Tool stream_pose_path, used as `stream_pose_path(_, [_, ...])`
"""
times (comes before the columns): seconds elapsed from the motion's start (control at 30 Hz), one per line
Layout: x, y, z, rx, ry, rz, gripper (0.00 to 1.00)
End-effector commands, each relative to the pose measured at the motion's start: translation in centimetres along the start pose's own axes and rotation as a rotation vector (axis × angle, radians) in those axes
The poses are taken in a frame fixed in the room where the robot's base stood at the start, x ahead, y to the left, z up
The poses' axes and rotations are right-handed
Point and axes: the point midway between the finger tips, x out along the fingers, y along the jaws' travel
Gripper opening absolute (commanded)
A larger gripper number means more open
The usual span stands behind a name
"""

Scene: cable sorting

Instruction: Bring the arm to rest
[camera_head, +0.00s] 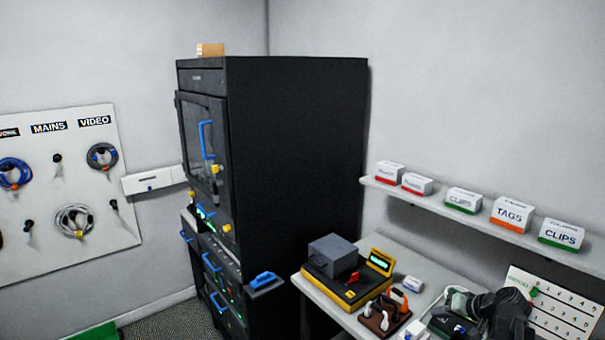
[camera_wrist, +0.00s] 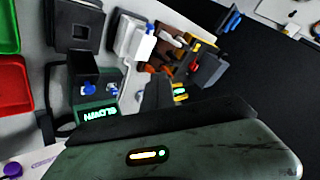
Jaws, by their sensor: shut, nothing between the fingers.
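My gripper (camera_wrist: 158,92) shows in the wrist view beyond the dark green wrist housing, which has a lit strip and fills the lower part. It is shut and holds nothing. In the head view the dark arm is at the lower right, over the bench (camera_head: 398,258); its fingertips are hard to make out there. In the wrist view the bench and its devices lie beyond the gripper.
The bench carries a yellow-black device (camera_head: 345,290) with a grey box (camera_head: 333,256) and a brown holder (camera_head: 384,315). A shelf (camera_head: 480,223) with several boxes hangs above. A black rack (camera_head: 298,150) stands left; a cable board (camera_head: 60,220) hangs farther left.

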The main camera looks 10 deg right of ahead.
Motion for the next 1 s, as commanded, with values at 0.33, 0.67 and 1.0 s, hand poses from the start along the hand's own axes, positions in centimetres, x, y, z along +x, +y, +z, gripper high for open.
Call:
stream_pose_path(0.33, [14.7,-17.6,13.1,-0.332,-0.329,-0.041,0.0])
stream_pose_path(0.67, [16.9,-22.0,26.8,-0.5,-0.632,0.249,0.0])
stream_pose_path(1.0, [14.5,-18.8,26.9,-0.366,-0.664,0.443,0.0])
